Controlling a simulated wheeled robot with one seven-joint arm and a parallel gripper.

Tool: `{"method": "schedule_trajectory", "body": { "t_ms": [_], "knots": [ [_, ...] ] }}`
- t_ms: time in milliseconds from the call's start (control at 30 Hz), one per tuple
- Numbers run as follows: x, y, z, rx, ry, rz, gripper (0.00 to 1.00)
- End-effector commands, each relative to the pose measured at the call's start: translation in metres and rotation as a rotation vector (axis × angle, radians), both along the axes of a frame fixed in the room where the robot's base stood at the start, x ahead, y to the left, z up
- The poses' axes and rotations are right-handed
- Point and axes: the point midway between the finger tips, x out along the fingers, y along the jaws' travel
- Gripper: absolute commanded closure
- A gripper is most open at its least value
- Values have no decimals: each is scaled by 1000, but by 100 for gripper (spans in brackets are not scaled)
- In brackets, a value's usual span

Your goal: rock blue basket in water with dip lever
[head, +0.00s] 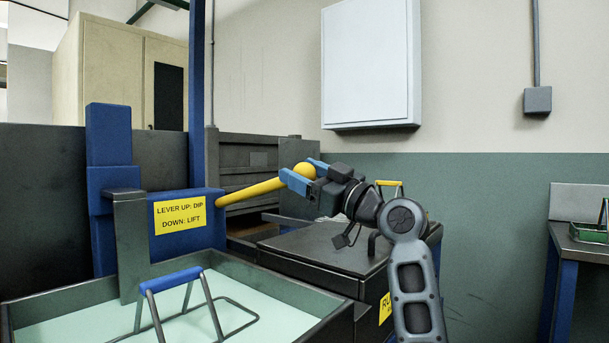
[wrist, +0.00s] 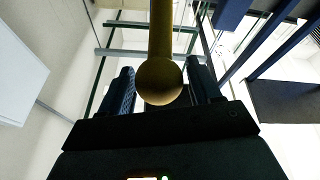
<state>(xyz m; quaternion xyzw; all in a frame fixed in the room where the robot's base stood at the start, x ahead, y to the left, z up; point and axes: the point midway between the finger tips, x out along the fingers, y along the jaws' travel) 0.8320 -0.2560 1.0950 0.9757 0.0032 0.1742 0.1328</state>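The dip lever (head: 252,188) is a yellow bar rising to the right from a blue housing, ending in a round yellow knob. My gripper (head: 306,173) has its blue fingers on either side of this knob. The blue basket handle (head: 171,280) stands at the front left on grey wire legs. Part of its wire frame shows through pale water (head: 270,290) in a dark tank; the rest is cut off by the picture's bottom edge.
A yellow sign (head: 180,215) on the housing reads "LEVER UP: DIP, DOWN: LIFT". A dark box-like cabinet (head: 325,250) with a yellow handle on top stands below my arm. A bench (head: 580,245) with a green tray is at the far right. A white wall box (head: 370,65) hangs behind.

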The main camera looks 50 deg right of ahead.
Motion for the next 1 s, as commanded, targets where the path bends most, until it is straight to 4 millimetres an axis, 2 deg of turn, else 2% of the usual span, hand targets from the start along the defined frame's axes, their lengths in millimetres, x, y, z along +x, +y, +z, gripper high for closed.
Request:
{"method": "schedule_trajectory", "body": {
  "t_ms": [100, 400, 800, 1000],
  "knots": [
    [0, 0, 0, 0, -1, -1, 27],
    [-4, -1, -1, 0, -2, -2, 27],
    [-60, -4, -22, 0, 0, -3, 27],
    [-73, -4, -26, -1, -1, -1, 27]
  ]
}}
